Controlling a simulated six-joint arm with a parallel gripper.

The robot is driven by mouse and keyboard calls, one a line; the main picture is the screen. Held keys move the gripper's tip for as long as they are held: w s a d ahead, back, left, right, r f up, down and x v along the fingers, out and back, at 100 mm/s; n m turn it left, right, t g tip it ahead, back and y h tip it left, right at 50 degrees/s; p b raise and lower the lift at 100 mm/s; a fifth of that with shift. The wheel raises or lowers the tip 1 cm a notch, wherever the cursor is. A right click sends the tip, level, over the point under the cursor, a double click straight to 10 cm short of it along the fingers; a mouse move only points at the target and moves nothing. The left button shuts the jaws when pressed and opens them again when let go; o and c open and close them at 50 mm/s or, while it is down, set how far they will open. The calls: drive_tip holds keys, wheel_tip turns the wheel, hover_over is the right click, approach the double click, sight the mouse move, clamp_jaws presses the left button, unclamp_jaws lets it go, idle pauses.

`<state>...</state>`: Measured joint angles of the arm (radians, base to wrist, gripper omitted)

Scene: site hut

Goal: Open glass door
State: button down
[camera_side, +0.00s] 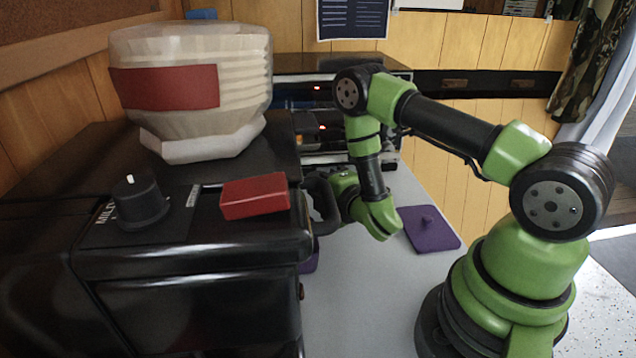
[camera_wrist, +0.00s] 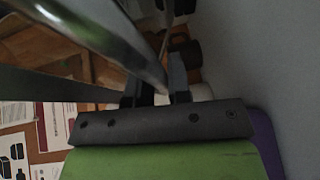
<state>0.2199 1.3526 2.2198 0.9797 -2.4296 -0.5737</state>
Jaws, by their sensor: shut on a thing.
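The black appliance (camera_side: 200,290) fills the left foreground of the side view. A dark curved handle (camera_side: 322,205) stands out at its right edge, beside my gripper (camera_side: 335,188). In the wrist view, a shiny grey bar (camera_wrist: 125,38) runs across in front of my gripper (camera_wrist: 155,88), and its dark fingers are close around it. My gripper is shut on what appears to be this handle. The glass door itself is not clearly visible; the appliance's right-hand face is turned away from the side view. I cannot tell how far the door stands open.
A red box (camera_side: 255,196), a knob (camera_side: 140,203) and a clear hopper (camera_side: 192,85) with a red band are on the appliance top. Black units (camera_side: 345,65) stand behind.

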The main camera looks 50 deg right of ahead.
drive_tip(key=c, duration=1.1)
unclamp_jaws()
drive_tip(key=shift+v, duration=1.55)
wheel_tip(320, 180, up, 7)
drive_tip(key=shift+r, duration=0.1)
